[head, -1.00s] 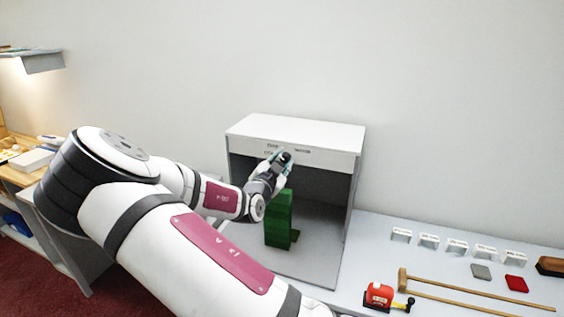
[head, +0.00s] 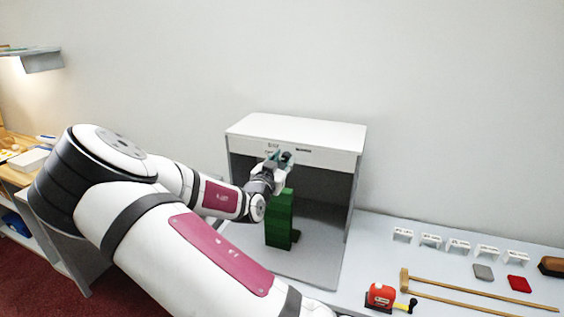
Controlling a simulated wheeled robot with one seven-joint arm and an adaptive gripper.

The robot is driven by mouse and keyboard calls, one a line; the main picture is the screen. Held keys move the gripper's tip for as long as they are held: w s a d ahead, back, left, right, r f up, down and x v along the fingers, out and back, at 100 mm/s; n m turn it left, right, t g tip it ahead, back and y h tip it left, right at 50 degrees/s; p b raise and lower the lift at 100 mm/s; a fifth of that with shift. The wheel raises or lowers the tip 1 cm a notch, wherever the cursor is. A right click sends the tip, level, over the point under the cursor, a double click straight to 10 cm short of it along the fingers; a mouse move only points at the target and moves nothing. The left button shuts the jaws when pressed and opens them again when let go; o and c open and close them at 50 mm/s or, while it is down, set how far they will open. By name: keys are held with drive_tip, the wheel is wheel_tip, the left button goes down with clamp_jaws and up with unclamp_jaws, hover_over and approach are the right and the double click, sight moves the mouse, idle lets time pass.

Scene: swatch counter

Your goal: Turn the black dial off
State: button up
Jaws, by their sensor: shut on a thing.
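The black dial (head: 287,155) is on the front upper panel of a white open-fronted box (head: 315,133), small and partly covered by my gripper. My gripper (head: 281,158) reaches up to the panel from the lower left, and its fingers are shut on the dial. The dial's pointer and setting are too small to read.
A green block stack (head: 278,220) stands inside the box, just below my gripper.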

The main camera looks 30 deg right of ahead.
drive_tip(key=shift+n, duration=0.7)
drive_tip(key=o, duration=1.2)
drive_tip(key=shift+c, duration=0.2)
drive_tip(key=v, duration=1.2)
drive_tip(key=shift+f, duration=0.15)
